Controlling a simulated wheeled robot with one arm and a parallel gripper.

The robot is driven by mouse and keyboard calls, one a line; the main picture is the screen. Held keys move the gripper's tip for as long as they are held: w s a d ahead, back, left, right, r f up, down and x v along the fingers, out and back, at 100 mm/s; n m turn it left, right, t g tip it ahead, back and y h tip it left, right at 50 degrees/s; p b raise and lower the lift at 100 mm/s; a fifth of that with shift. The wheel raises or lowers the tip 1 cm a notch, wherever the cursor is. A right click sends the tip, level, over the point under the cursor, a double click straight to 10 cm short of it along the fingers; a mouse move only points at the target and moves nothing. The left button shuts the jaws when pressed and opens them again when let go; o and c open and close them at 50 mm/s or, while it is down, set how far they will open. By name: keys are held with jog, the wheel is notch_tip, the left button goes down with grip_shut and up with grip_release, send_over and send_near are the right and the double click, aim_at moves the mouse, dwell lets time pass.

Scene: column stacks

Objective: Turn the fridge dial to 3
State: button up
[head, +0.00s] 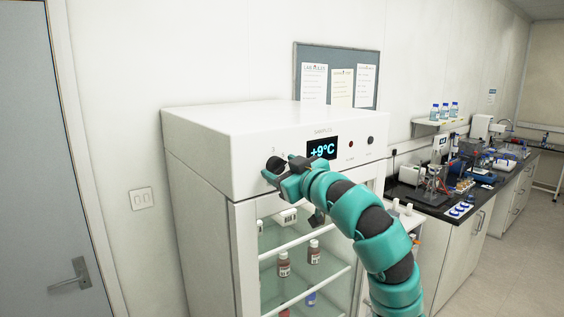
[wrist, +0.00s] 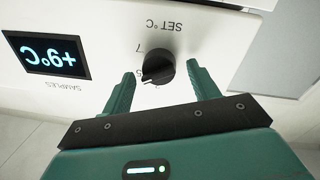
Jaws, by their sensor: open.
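The fridge dial (head: 274,163) is a round black knob at the left of the white fridge's top front panel. In the wrist view, which is upside down, the dial (wrist: 160,67) sits under the printed words SET °C. Its pale pointer mark faces lower left there; the small numbers around it are partly hidden or too small to read surely. My gripper (head: 286,171) is right at the dial. In the wrist view my gripper (wrist: 162,73) is open, with one finger on each side of the dial and visible gaps between.
The display (head: 322,148) right of the dial reads +9°C. Bottles (head: 284,262) stand behind the glass door below. A dark bench (head: 440,200) with lab equipment is at the right.

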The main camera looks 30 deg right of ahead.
jog(key=shift+w, duration=0.3)
jog(key=shift+c, duration=0.4)
jog(key=c, duration=0.9)
jog(key=shift+o, duration=0.2)
